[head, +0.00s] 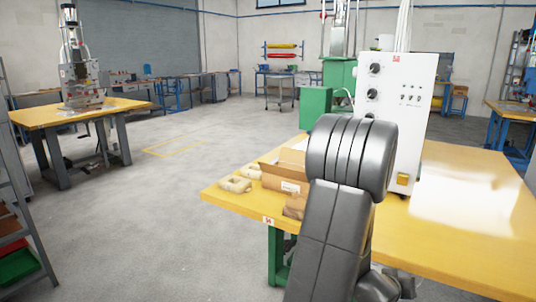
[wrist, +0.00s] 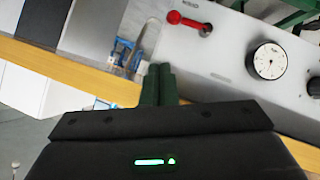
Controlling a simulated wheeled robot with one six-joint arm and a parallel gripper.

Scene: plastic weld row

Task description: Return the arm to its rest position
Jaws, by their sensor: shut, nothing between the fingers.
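My arm (head: 343,205) rises in the foreground of the head view, bent at a large dark grey joint in front of the yellow table (head: 450,245). I cannot make out the fingers in that view. In the wrist view my gripper (wrist: 158,72) shows two dark green fingers side by side, shut and empty. Beyond them is a light grey panel (wrist: 225,55) with a red lever (wrist: 190,22) and a round dial (wrist: 268,60). I cannot tell how far the fingers are from the panel.
A white control box (head: 398,105) stands on the table behind my arm. An open cardboard box (head: 285,180) and beige parts (head: 235,185) lie near the table's left corner. Another yellow workbench (head: 85,108) with a machine is at left. Grey floor (head: 160,220) between is clear.

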